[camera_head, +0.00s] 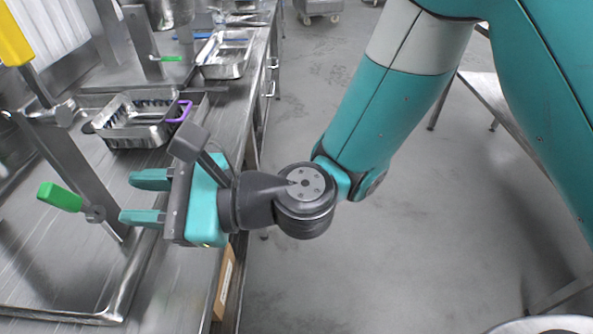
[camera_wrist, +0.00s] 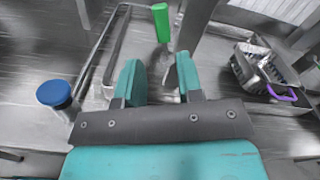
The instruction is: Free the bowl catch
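A green handle (camera_head: 60,197) on a short metal lever joins a slanted metal post (camera_head: 70,165) at the left of the head view. The green handle also shows upright in the wrist view (camera_wrist: 160,22), beyond my fingers. I cannot tell for certain that this lever is the bowl catch, and no bowl is clearly seen. My gripper (camera_head: 132,197) is open and empty, its two teal fingers pointing left towards the lever with a gap between them.
A metal pan (camera_head: 135,135) with a purple handle (camera_head: 181,112) stands on the counter behind my gripper. Another tray (camera_head: 225,68) lies farther back. A yellow handle (camera_head: 14,42) is at upper left. A blue-topped round thing (camera_wrist: 54,92) is at left in the wrist view.

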